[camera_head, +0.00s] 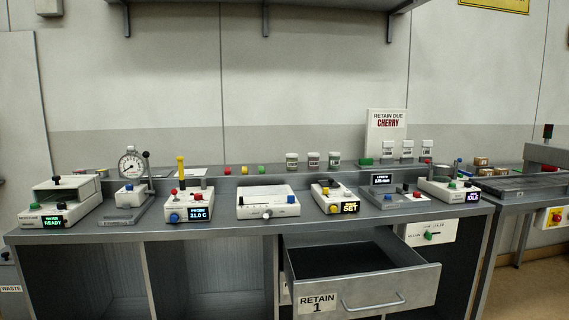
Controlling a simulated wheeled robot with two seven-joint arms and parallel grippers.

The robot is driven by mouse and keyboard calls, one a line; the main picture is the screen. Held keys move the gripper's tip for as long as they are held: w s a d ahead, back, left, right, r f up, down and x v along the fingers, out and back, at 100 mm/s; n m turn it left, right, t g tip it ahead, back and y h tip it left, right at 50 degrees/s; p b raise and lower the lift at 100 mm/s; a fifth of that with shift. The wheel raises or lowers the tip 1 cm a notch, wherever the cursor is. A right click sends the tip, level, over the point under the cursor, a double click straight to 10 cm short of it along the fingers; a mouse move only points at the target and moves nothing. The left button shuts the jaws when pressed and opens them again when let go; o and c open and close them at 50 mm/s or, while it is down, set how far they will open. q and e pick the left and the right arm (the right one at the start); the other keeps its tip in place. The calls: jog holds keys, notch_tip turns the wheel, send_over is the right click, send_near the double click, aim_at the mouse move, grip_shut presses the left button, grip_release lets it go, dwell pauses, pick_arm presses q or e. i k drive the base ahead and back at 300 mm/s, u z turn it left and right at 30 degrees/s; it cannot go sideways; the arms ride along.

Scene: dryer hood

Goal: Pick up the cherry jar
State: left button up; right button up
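Small labelled jars stand on the raised back shelf of the bench. One group holds a left jar (292,160), a middle jar (314,160) and a right jar (335,160). A second group to the right, with white lids, holds a left jar (387,151), a middle jar (407,151) and a right jar (427,151). Their labels are too small to read surely, so I cannot tell which is the cherry jar. A sign (386,128) behind the second group reads "RETAIN DUE CHERRY". Neither of my grippers is in view.
An open, empty-looking drawer (362,293) marked "RETAIN 1" juts out from the bench front. Several instruments line the bench top (225,212), including a dial gauge (132,163) and a temperature unit (190,205). A green block (366,161) sits between the jar groups.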

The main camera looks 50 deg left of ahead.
aim_at(313, 158)
jog(key=u, duration=2)
